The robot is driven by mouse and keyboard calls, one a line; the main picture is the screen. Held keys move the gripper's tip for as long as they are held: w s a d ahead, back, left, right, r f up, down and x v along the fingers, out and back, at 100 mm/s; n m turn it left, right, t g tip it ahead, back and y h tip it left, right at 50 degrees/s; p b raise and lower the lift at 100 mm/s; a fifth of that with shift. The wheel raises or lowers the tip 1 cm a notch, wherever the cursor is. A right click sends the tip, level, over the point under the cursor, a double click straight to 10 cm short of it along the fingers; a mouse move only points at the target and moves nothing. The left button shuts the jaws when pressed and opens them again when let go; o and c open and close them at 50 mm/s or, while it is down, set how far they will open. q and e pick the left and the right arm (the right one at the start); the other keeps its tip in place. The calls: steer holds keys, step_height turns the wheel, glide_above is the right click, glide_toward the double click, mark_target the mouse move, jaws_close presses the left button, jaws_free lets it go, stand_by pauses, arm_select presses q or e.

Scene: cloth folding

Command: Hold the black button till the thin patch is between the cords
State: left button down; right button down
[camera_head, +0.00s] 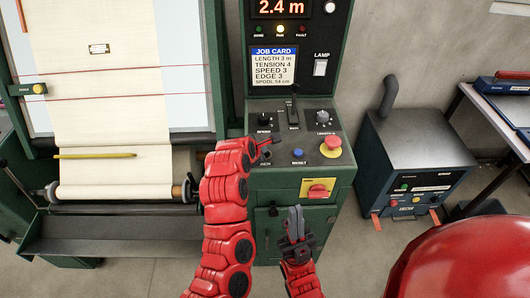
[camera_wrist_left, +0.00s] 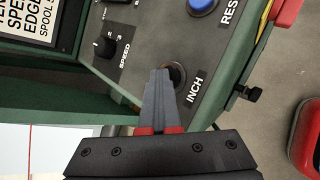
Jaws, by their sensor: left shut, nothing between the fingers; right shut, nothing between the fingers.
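The black button (camera_wrist_left: 179,74), marked INCH, shows in the left wrist view, partly hidden by my left gripper (camera_wrist_left: 160,72). The left gripper is shut and empty, its tips over the button's edge; I cannot tell if they press it. In the head view the left gripper (camera_head: 265,147) is at the panel's left side and hides most of the button. Pale cloth (camera_head: 130,120) runs down the frame at left, crossed by two thin red cords (camera_head: 140,70). I cannot make out a thin patch between them. My right gripper (camera_head: 295,215) is shut and empty before the cabinet.
A blue reset button (camera_head: 298,153), a red stop knob (camera_head: 331,147) and a red-yellow switch (camera_head: 318,189) are near. A small tag (camera_head: 98,48) lies on the cloth above the cords. A yellow pencil-like stick (camera_head: 95,155) lies lower. A dark machine (camera_head: 415,150) stands right.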

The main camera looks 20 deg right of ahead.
arm_select(q)
steer(key=shift+r+p, duration=0.35)
steer(key=shift+r, duration=0.5)
steer(key=shift+r, duration=0.1)
steer(key=shift+r+p, duration=1.05)
steer(key=shift+r, duration=1.35)
